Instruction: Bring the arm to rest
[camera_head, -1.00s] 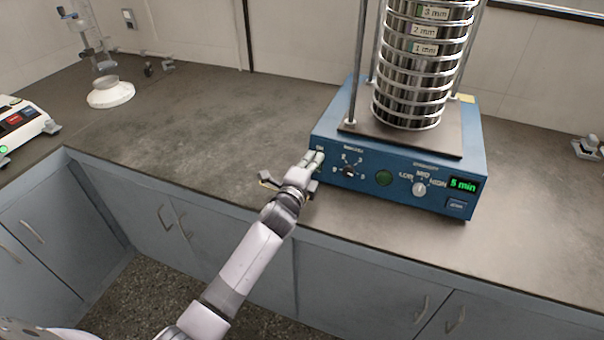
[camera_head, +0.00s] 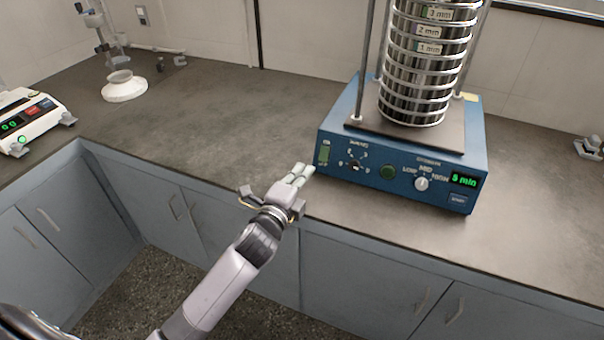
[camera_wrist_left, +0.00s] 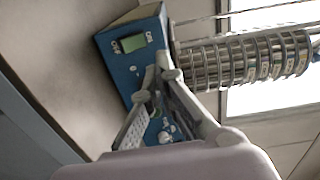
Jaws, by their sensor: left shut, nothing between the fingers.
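My left gripper (camera_head: 301,172) is shut and empty. In the head view its fingertips are just to the left of the blue sieve shaker (camera_head: 400,166), apart from its front panel, over the front of the counter. A metal sieve stack (camera_head: 425,75) stands upright on the shaker's plate. In the left wrist view the closed fingers (camera_wrist_left: 158,62) point at the shaker (camera_wrist_left: 125,68). My right gripper is out of view.
A white balance (camera_head: 35,115) stands at the far left on the grey counter (camera_head: 215,110). A clamp stand with a white funnel-like base (camera_head: 124,88) is at the back left. Small metal parts (camera_head: 590,147) lie at the right.

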